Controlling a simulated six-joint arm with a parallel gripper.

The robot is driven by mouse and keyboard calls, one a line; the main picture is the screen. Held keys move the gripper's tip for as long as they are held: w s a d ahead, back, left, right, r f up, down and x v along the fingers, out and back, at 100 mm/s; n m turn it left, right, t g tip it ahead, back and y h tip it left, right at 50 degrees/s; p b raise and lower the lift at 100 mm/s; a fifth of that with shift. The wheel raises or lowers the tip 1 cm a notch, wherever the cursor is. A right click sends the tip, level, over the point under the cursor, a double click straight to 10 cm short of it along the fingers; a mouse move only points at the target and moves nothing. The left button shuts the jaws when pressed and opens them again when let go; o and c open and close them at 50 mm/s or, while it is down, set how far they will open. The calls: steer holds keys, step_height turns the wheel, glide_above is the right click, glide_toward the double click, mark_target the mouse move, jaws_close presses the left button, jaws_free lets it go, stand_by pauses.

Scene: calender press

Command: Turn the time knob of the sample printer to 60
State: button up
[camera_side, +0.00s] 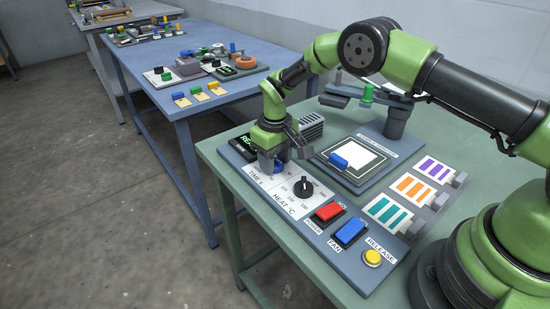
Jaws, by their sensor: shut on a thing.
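The sample printer's control panel (287,218) lies along the front left edge of the green table. My gripper (274,162) points down at the panel's far end, over the TIME S dial (262,182). It is shut on the time knob, which shows only as a bit of blue between and below the fingers. The knob's pointer and most of the dial numbers are hidden, so its setting cannot be read. A small display with green characters (247,141) is partly covered by my gripper.
Beside it on the panel are the black heat knob (303,187), a red POWER switch (328,212), a blue FAN switch (350,232) and a yellow RELEASE button (372,257). A platen with a white sheet (365,155) and colour swatch cards (411,187) lie to the right.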

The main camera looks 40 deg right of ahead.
steer(key=m, duration=0.5)
steer(key=shift+m, duration=0.3)
steer(key=m, duration=0.5)
steer(key=shift+m, duration=0.3)
steer(key=o, duration=0.9)
step_height(320, 180, up, 10)
steer(key=shift+r, duration=0.1)
